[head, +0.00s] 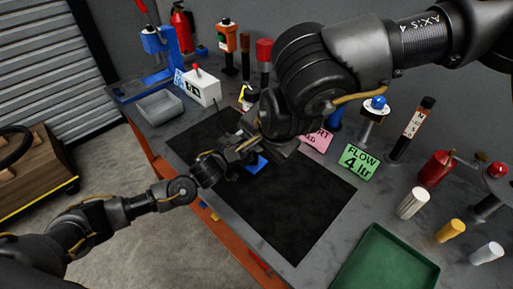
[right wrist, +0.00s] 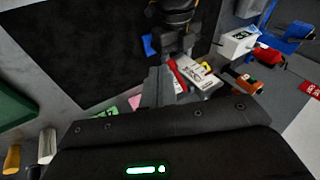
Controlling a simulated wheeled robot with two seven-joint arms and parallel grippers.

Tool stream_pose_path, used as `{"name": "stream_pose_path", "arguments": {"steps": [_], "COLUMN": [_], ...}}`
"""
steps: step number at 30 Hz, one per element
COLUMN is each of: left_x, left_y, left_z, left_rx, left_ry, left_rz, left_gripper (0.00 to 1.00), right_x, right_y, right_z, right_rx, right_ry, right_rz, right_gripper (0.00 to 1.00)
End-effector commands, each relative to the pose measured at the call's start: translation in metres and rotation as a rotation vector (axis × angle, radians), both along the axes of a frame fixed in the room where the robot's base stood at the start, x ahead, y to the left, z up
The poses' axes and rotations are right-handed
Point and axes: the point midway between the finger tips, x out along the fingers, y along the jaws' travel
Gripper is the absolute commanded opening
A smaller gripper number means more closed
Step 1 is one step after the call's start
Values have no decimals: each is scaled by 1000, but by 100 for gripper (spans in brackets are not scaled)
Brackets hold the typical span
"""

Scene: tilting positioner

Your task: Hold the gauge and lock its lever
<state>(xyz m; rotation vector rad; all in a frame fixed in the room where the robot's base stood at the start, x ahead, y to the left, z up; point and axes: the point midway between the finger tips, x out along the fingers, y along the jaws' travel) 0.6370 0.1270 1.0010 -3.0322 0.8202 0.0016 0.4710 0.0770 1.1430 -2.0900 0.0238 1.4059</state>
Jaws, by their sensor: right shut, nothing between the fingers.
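My left gripper (head: 238,152) reaches in from the left over the dark mat, beside a small blue piece (head: 257,165). The blue piece also shows in the right wrist view (right wrist: 149,45). Whether the left fingers hold anything is hidden. My right gripper (head: 262,139) comes down from the top right, close to the left one, and is shut and empty. In the right wrist view its grey fingers (right wrist: 163,84) lie near a red bar (right wrist: 178,75) and a white part (right wrist: 202,77). I cannot make out the gauge or its lever for certain; the arms cover that area.
The black mat (head: 290,208) is mostly clear at the front right. A white box with a red knob (head: 202,88) and a grey tray (head: 159,107) stand left. A green flow card (head: 359,162), several upright tools and a green tray (head: 385,262) are at right.

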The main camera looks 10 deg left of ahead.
Motion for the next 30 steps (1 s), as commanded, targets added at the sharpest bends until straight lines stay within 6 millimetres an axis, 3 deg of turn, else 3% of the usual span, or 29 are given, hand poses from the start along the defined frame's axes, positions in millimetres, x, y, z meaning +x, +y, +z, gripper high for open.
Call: {"name": "stream_pose_path", "arguments": {"steps": [3, 9, 24, 25, 30], "left_x": [0, 0, 0, 1, 0], "left_y": [0, 0, 0, 0, 0], "left_z": [1, 1, 1, 3, 2], "left_rx": [-1, -1, -1, -3, -2], "left_ry": [-2, -1, -1, -4, -3], "left_rz": [0, 0, 0, 1, 0], "left_gripper": [9, 9, 9, 52, 74], "right_x": [-20, -40, -46, -46, -45], "right_y": [-1, -3, -3, -3, -3], "right_z": [12, 23, 26, 27, 27], "right_rx": [-1, -2, 0, 0, 0], "right_ry": [-1, 0, 1, 1, 1], "right_rz": [5, 2, -1, -1, -1], "right_gripper": [0, 0, 0, 0, 0]}}
